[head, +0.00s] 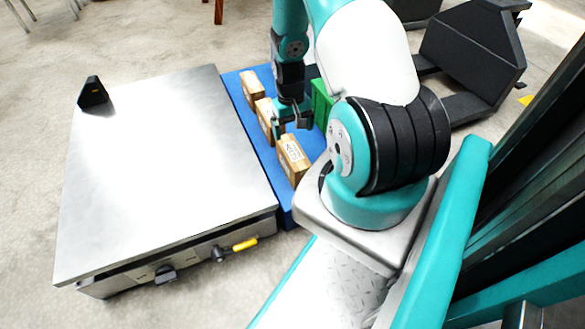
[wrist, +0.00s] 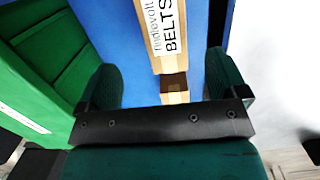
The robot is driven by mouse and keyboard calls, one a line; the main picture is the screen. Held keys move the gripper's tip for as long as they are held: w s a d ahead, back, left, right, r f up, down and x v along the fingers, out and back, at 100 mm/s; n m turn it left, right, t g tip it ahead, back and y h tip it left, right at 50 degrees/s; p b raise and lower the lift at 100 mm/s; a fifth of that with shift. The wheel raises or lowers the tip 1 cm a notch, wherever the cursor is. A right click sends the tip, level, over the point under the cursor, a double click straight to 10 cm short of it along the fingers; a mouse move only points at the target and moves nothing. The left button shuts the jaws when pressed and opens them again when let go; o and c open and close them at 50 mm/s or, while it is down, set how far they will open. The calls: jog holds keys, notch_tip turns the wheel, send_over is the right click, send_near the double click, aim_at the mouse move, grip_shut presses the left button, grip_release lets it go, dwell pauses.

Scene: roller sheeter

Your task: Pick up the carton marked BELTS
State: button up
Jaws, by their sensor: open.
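The carton marked BELTS (wrist: 168,35) shows its white label at the top of the wrist view, on a blue surface. My gripper (wrist: 165,88) is open, its two dark green fingers apart and nothing held between them. The carton lies ahead of the gap, roughly in line with it. In the head view my gripper (head: 292,122) hangs over a row of brown cartons: a near one (head: 293,160), a middle one (head: 265,117) and a far one (head: 252,88). Their labels are too small to read there, so I cannot tell which says BELTS.
A green box (wrist: 45,45) stands close on the left in the wrist view; it also shows behind my gripper in the head view (head: 321,100). The cartons stand on a blue surface (head: 285,213) beside a steel-topped machine (head: 160,160) with a yellow-handled lever (head: 244,245).

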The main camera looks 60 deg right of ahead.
aim_at(293, 151)
jog(key=f+b, duration=0.1)
jog(key=f, duration=0.3)
jog(key=f+b, duration=0.1)
jog(key=f, duration=0.1)
jog(key=shift+s+a+f+b, duration=0.2)
jog(key=shift+s+a+b, duration=0.05)
jog(key=shift+s+b, duration=0.1)
jog(key=f+b, duration=0.4)
jog(key=f, duration=0.1)
jog(key=shift+s+a+f, duration=0.15)
jog(key=shift+a, duration=0.25)
jog(key=c, duration=1.3)
jog(key=shift+r, duration=0.2)
